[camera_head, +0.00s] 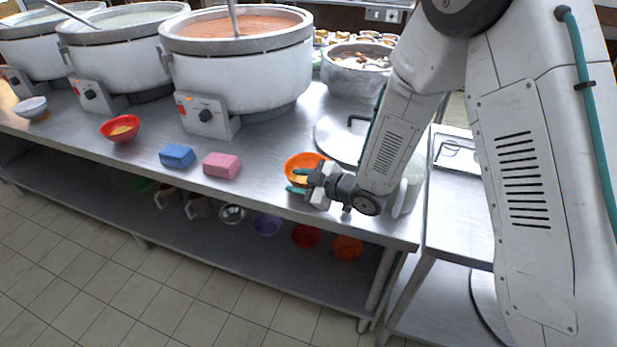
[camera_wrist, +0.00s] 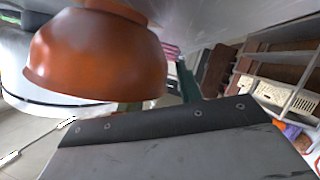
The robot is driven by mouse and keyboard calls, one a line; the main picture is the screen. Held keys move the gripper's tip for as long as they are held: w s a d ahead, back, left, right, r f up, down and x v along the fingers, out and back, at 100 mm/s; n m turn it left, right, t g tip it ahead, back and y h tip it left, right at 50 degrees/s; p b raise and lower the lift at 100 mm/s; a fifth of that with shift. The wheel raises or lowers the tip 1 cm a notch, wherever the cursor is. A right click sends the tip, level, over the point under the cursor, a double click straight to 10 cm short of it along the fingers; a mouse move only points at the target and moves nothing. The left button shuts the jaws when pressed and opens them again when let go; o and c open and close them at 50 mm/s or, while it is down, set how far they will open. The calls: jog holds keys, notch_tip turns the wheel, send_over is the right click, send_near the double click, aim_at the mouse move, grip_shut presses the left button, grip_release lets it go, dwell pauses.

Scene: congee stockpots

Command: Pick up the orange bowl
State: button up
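An orange bowl (camera_head: 303,160) stands on the steel counter near its front right part, next to a round metal lid. In the wrist view the orange bowl (camera_wrist: 95,55) looms large and appears upside down in the picture. My gripper (camera_head: 298,181) is at the bowl's near side, its two teal fingers apart and pointing left. The fingers overlap the bowl's front in the head view. One dark teal finger shows right of the bowl in the wrist view; the other is mostly hidden. I cannot tell whether a finger touches the bowl.
A pink block (camera_head: 221,165), a blue block (camera_head: 177,156) and a red bowl (camera_head: 120,128) are to the left. Large stockpots (camera_head: 240,65) line the back. A metal lid (camera_head: 340,138) lies behind the bowl. Another orange bowl (camera_head: 348,248) is on the lower shelf.

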jog(key=shift+a, duration=0.1)
jog(key=shift+c, duration=0.4)
grip_shut()
